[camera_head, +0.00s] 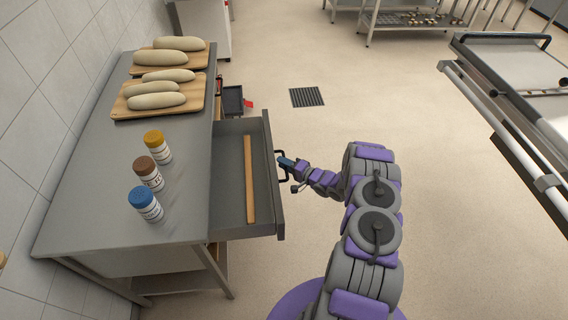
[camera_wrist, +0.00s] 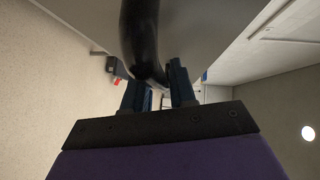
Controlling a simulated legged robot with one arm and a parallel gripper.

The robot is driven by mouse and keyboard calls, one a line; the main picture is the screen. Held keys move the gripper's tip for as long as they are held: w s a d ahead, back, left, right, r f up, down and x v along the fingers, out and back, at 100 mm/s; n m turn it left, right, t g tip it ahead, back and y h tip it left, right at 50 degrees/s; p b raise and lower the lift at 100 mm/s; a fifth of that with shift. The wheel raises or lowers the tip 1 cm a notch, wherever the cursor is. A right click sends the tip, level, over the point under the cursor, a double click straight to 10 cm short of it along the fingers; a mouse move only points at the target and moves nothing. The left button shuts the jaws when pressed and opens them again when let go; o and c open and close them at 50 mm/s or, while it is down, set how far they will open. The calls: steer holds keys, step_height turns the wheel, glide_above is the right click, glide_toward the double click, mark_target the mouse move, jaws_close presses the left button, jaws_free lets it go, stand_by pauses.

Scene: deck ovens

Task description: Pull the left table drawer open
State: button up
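The near table drawer (camera_head: 228,190) stands pulled well out from the grey metal table (camera_head: 90,205). A long wooden rod (camera_head: 249,180) lies inside it. The drawer's black handle (camera_head: 281,170) is on its front, facing my arm. My gripper (camera_head: 287,163) is at this handle. In the wrist view the curved black handle (camera_wrist: 140,40) comes down between the two fingers of my gripper (camera_wrist: 160,90), which look closed around it. The exact finger contact is partly hidden by the handle.
Three capped jars (camera_head: 148,174) and loaves on wooden boards (camera_head: 158,108) stand on the table. A dark bin (camera_head: 233,100) with a red part is beyond the drawer. A metal rack (camera_head: 510,120) is at the right. The floor between is clear around a drain grate (camera_head: 307,97).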

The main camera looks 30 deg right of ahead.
steer(key=shift+o, duration=1.3)
steer(key=shift+d+f, duration=0.1)
steer(key=shift+d, duration=0.3)
steer(key=p+v, duration=0.3)
steer(key=v, duration=1.4)
steer(key=shift+d, duration=0.4)
steer(key=shift+s, duration=0.1)
